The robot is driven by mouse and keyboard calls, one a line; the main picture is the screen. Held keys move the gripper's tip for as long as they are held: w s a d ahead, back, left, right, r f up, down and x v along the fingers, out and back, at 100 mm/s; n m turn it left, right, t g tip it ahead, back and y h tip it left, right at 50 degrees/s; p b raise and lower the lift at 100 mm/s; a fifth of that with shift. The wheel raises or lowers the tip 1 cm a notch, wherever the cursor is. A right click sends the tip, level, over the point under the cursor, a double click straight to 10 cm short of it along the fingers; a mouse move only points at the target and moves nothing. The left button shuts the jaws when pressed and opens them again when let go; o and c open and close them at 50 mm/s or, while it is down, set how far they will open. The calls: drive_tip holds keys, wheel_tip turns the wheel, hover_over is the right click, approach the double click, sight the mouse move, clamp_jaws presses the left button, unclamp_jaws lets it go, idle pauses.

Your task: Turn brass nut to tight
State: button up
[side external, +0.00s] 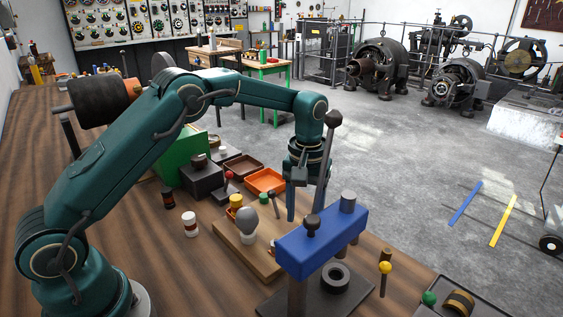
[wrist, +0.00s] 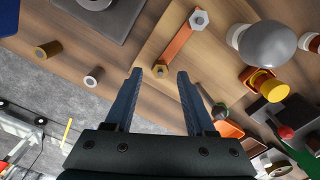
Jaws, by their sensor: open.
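My gripper (side external: 298,205) hangs pointing down behind the blue press head, which hides part of the work below it. In the wrist view my gripper (wrist: 159,74) is open, with its two fingers apart. A small hex nut (wrist: 160,71) shows between the fingertips, at the near end of a copper-coloured strap (wrist: 178,47). A larger hex nut (wrist: 199,19) sits at the strap's far end. No contact between fingers and nut is visible.
The blue press (side external: 322,243) with its tall lever stands close to my gripper. A grey dome on a white base (wrist: 270,42) and a yellow spool (wrist: 262,82) are to the right of the strap. A brown cylinder (wrist: 47,49) and a grey cylinder (wrist: 93,76) stand left.

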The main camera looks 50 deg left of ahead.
drive_tip(key=shift+r, duration=1.9)
drive_tip(key=shift+r, duration=0.15)
drive_tip(key=s+r+m+t, duration=0.1)
drive_tip(key=s+r+t, duration=0.1)
drive_tip(key=s+r, duration=0.35)
drive_tip(key=s+r+t, duration=0.2)
drive_tip(key=r, duration=0.6)
drive_tip(key=s+f+m+t, duration=0.1)
drive_tip(key=s+f+m, duration=0.3)
drive_tip(key=s, duration=1)
wheel_tip(320, 180, down, 2)
drive_tip(key=shift+a+f+m+t, duration=0.2)
drive_tip(key=shift+a+m+t, duration=0.1)
drive_tip(key=shift+a+m, duration=0.15)
